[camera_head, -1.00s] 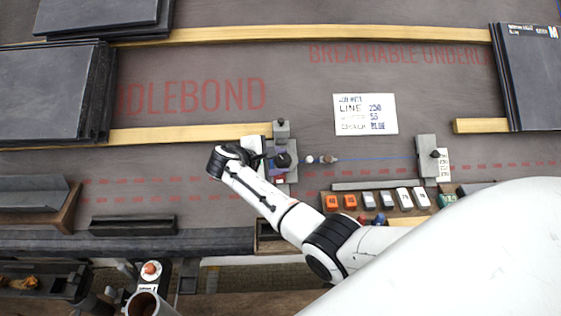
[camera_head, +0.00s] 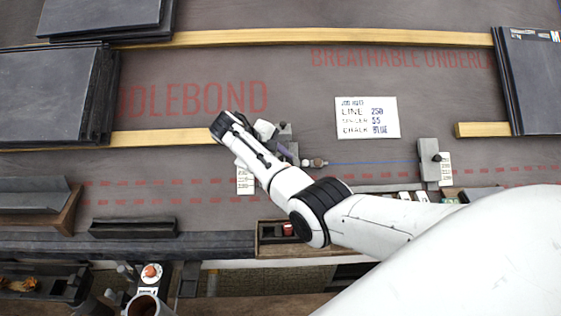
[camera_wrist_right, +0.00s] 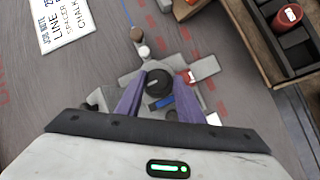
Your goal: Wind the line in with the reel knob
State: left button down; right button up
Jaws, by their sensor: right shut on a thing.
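My right gripper (camera_wrist_right: 158,88) has its purple fingers shut on the black reel knob (camera_wrist_right: 158,80), one finger on each side, in the right wrist view. The grey reel block (camera_wrist_right: 203,68) shows around and beyond the knob. In the head view my arm covers most of the reel, and only its grey end block (camera_head: 285,132) shows clearly. The blue line (camera_head: 375,162) runs across the underlay to a grey block (camera_head: 430,163) at the right. A brown and white bobble (camera_head: 318,163) is on the line close to the reel. My left gripper is not in view.
A white job card (camera_head: 367,118) reads line 250, spacer 55, chalk blue. Slate stacks (camera_head: 50,95) stand at left and right (camera_head: 535,80), by wooden battens (camera_head: 300,37). A wooden tray (camera_head: 268,240), partly under my arm, holds a red piece (camera_wrist_right: 288,16).

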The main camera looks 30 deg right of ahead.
jog(key=shift+w+d+r, duration=0.2)
jog(key=shift+d+r, duration=0.1)
jog(key=shift+d, duration=0.1)
jog(key=o, duration=0.9)
jog(key=shift+s+f, duration=0.1)
jog(key=shift+a+f, duration=0.15)
jog(key=p+v, duration=0.2)
jog(key=v, duration=0.8)
jog(key=shift+a, duration=0.1)
jog(key=shift+s, duration=0.1)
